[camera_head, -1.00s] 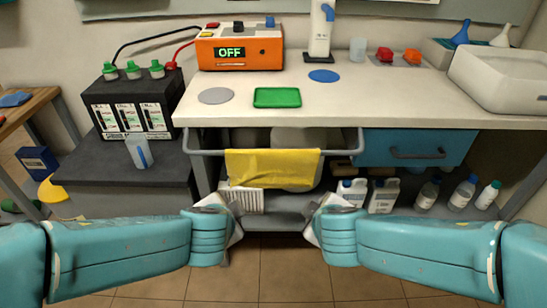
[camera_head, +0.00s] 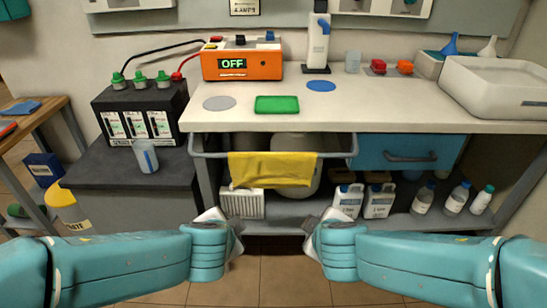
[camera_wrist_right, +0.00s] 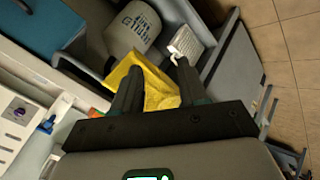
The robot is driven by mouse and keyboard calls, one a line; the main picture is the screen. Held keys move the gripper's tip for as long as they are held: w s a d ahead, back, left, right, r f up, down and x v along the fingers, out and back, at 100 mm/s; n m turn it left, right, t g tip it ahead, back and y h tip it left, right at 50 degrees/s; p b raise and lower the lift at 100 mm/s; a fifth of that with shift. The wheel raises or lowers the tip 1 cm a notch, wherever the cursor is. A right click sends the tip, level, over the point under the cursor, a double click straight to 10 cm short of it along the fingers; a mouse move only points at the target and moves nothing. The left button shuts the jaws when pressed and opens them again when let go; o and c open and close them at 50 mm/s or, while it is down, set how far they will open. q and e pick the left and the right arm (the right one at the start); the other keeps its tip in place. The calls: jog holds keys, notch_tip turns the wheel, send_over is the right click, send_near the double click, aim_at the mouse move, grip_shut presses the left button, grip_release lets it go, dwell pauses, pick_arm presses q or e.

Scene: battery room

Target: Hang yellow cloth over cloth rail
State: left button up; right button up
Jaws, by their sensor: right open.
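The yellow cloth (camera_head: 271,170) hangs draped over the grey cloth rail (camera_head: 210,154) at the front of the bench. Its top is folded over the bar and its lower edge hangs free, a little uneven. My left gripper (camera_head: 236,226) is below and in front of the cloth, apart from it; its jaw gap is not clear. My right gripper (camera_head: 311,226) is open and empty, also below and in front of the cloth. In the right wrist view the cloth (camera_wrist_right: 158,88) shows beyond and between the spread fingers, with no contact visible.
A white ribbed object (camera_head: 243,204) stands on the lower shelf below the cloth, with jugs (camera_head: 348,200) and bottles to its right. A blue drawer (camera_head: 405,153) is right of the rail. Black battery (camera_head: 140,115) sits at left. Floor between my grippers is clear.

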pick_arm(q)
jog(key=shift+w+f, duration=0.1)
pick_arm(e)
jog(key=shift+w, duration=0.1)
